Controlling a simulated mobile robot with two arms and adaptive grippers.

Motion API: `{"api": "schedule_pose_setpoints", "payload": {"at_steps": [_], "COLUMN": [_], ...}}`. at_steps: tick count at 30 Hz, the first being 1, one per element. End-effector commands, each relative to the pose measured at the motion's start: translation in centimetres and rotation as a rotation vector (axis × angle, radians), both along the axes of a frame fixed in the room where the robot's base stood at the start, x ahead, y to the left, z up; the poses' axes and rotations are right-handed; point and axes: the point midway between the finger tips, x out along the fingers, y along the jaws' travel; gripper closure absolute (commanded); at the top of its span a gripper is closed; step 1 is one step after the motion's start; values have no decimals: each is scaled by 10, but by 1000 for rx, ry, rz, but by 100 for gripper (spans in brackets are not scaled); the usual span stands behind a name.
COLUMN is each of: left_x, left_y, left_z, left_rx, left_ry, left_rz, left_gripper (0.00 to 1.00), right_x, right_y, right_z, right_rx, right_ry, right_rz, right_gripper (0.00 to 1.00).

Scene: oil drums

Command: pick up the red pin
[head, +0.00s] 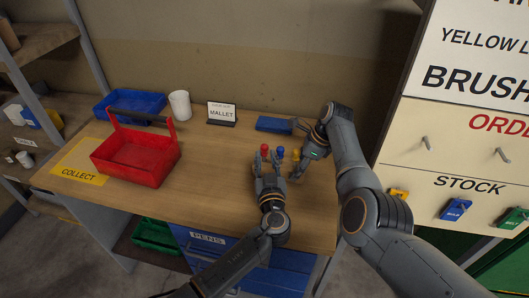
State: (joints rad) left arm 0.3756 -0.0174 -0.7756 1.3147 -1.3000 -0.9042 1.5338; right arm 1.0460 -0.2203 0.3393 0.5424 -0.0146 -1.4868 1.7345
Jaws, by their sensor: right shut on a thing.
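The red pin (264,148) stands upright on the bench, its round head showing just above the fingers of my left gripper (268,165). The fingers look apart, one on each side just below the red head; contact is not clear. A blue-headed pin (281,151) and a yellow-headed pin (295,153) stand in a row to its right. Whatever holds the pins at their base is mostly hidden behind my fingers. My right gripper (296,174) points down at the right end of this row, shut low there, seemingly on the pin holder.
A red caddy (137,160) with a dark handle stands at the left by the yellow COLLECT mat (78,168). Behind are a blue bin (128,104), a white cup (180,105), a MALLET sign (222,113) and a flat blue item (272,124). The bench middle is clear.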

Motion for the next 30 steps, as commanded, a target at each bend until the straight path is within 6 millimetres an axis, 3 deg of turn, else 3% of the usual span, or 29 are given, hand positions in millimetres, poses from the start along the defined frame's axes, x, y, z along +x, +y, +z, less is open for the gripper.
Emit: {"api": "schedule_pose_setpoints", "payload": {"at_steps": [6,13,18,26,30], "left_x": [23,24,24,24,24], "left_y": [4,4,4,4,3], "left_z": [0,0,0,1,13], "left_rx": [1,0,0,0,-5], "left_ry": [0,0,0,0,-2], "left_rz": [0,0,0,0,0], "left_gripper": [72,72,100,100,100], "right_x": [0,0,0,0,0], "right_y": [0,0,0,0,0], "right_z": [0,0,0,0,0], "right_rx": [0,0,0,0,0], "right_ry": [-1,-1,-1,-1,-1], "right_rz": [0,0,0,0,0], "right_gripper": [85,85,85,85,85]}}
